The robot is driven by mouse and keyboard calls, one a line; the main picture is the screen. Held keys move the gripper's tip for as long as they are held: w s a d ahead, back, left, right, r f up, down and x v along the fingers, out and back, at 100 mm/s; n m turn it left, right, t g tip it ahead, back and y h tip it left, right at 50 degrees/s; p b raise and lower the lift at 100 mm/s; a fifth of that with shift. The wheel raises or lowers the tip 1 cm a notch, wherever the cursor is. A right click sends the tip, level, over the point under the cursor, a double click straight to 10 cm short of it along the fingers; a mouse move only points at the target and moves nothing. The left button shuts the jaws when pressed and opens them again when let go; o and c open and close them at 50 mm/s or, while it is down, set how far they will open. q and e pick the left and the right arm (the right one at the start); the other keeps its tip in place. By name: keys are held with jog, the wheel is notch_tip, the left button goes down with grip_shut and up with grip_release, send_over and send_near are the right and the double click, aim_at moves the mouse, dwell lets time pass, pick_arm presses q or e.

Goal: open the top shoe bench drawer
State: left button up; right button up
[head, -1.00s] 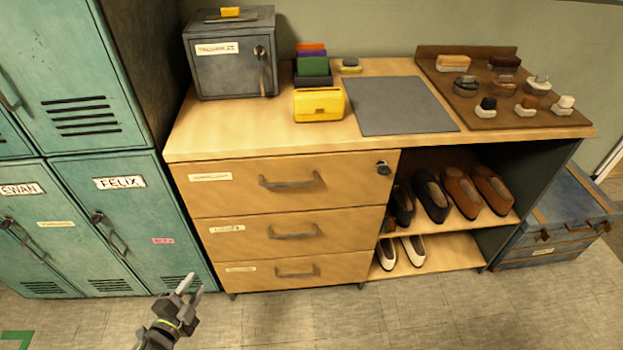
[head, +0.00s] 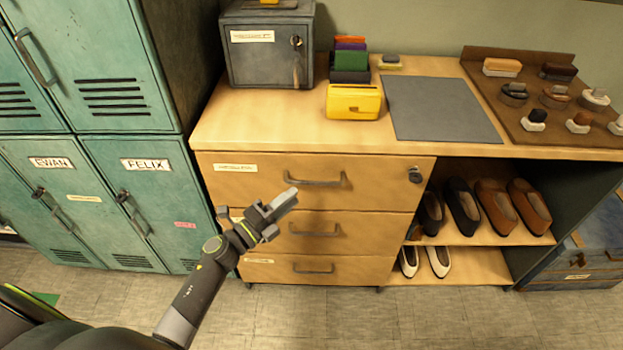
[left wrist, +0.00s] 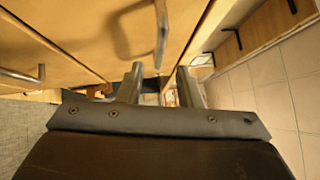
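The shoe bench is wooden, with a stack of drawers on its left. The top drawer (head: 380,190) is shut, with its front flush, a label at left, a dark bar handle (head: 315,183) and a dark lock (head: 415,174) at upper right. My left gripper (head: 284,200) is in front of the drawers, just below and left of the top handle, not gripping it. In the left wrist view its two fingers (left wrist: 158,85) stand apart with nothing held between them. A bar handle (left wrist: 161,35) shows close by there; I cannot tell which drawer it belongs to. My right gripper is not in view.
Teal lockers (head: 130,205) stand close on the left. On the bench top are a grey metal box (head: 265,60), a yellow holder (head: 353,102), a grey mat (head: 440,108) and a brush board (head: 550,125). Shoes (head: 500,208) sit in the open shelves at right.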

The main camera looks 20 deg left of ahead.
aim_at(311, 183)
pick_arm(q)
jog(key=x, duration=0.7)
jog(key=shift+w+d, duration=0.15)
jog(key=shift+w, duration=0.15)
jog(key=shift+c, duration=0.2)
grip_shut()
